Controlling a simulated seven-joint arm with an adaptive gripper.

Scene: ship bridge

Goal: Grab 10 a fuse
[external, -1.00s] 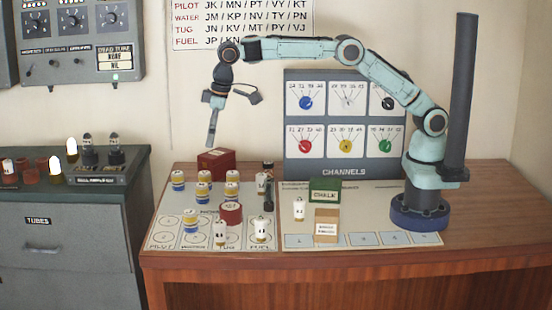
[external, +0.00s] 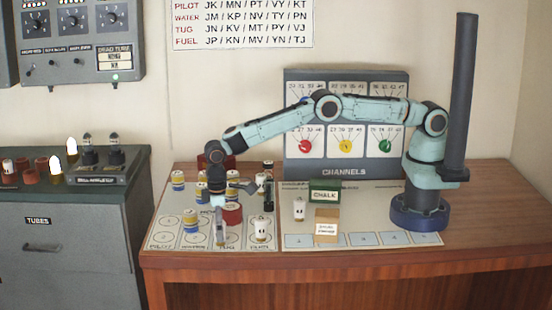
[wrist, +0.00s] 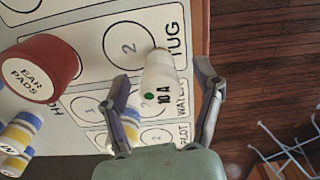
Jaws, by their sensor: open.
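The white 10 A fuse (wrist: 159,82) stands on the chart in the wrist view, marked "10 A" with a green dot, beside circle 2 of the TUG row. My gripper (wrist: 164,92) is open, with one finger on each side of the fuse. I cannot tell whether either finger touches it. In the external view my gripper (external: 219,228) is low over the front of the chart and largely hides this fuse.
A red ear pads tin (wrist: 40,72) is left of the fuse in the wrist view, with blue-yellow-white pieces (wrist: 22,135) near it. Another white piece (external: 261,231) stands right of my gripper. A chalk box (external: 324,191) and a cardboard box (external: 326,226) are farther right. The table's front edge is close.

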